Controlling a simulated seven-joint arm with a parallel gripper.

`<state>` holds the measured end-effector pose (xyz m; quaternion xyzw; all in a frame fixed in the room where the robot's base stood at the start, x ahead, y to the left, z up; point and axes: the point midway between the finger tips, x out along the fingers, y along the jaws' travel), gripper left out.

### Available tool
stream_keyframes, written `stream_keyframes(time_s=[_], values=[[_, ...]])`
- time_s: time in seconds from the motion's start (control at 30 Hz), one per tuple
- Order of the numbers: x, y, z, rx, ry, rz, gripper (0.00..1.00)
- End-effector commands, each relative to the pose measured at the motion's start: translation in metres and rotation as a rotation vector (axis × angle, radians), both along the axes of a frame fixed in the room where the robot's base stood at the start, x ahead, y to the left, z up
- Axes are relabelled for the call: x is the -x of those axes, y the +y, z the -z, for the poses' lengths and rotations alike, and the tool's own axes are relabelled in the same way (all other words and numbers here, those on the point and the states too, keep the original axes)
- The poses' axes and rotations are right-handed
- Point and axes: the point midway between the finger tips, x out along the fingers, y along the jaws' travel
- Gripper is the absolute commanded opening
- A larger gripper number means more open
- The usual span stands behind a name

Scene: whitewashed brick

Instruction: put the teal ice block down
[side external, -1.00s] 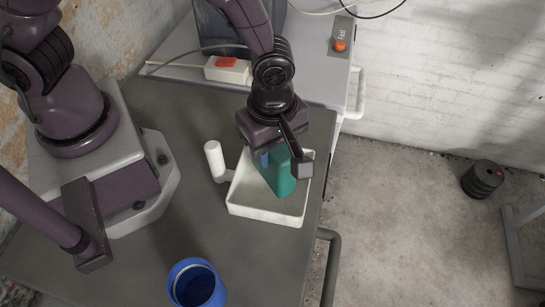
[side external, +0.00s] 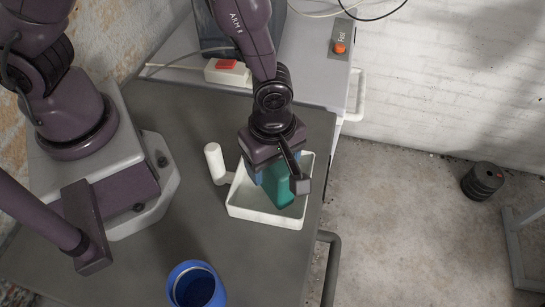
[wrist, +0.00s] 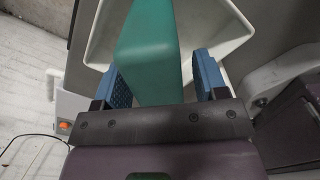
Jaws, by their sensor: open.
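The teal ice block (side external: 281,188) is in the white tray (side external: 265,217), partly hidden under my gripper (side external: 276,172) in the side view. In the wrist view the teal block (wrist: 150,55) stands between the two blue finger pads of my gripper (wrist: 160,80), over the white tray (wrist: 228,20). The fingers are open, with a clear gap beside the block on the right and a narrow one on the left. The block's underside is hidden, so its contact with the tray floor cannot be seen.
A white handle (side external: 215,162) sticks out from the tray's left side. A blue open container (side external: 196,285) stands at the table's front. A power strip with a red switch (side external: 227,72) lies behind.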

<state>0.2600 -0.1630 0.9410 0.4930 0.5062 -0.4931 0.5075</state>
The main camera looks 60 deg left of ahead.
Motion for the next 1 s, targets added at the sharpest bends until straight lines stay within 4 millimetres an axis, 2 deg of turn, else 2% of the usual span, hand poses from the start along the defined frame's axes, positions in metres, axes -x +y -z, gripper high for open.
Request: stream_keyframes(time_s=[0.13,0.23,0.5,0.7,1.0], values=[[0.0,0.0,-0.007,0.001,-0.002,0.001,0.66],[-0.001,-0.001,-0.021,0.002,-0.004,0.002,0.66],[-0.001,-0.001,-0.078,0.005,-0.007,0.003,0.66],[-0.001,-0.001,-0.11,0.003,-0.004,0.001,0.66],[0.0,0.001,-0.125,0.002,-0.002,0.006,0.66]])
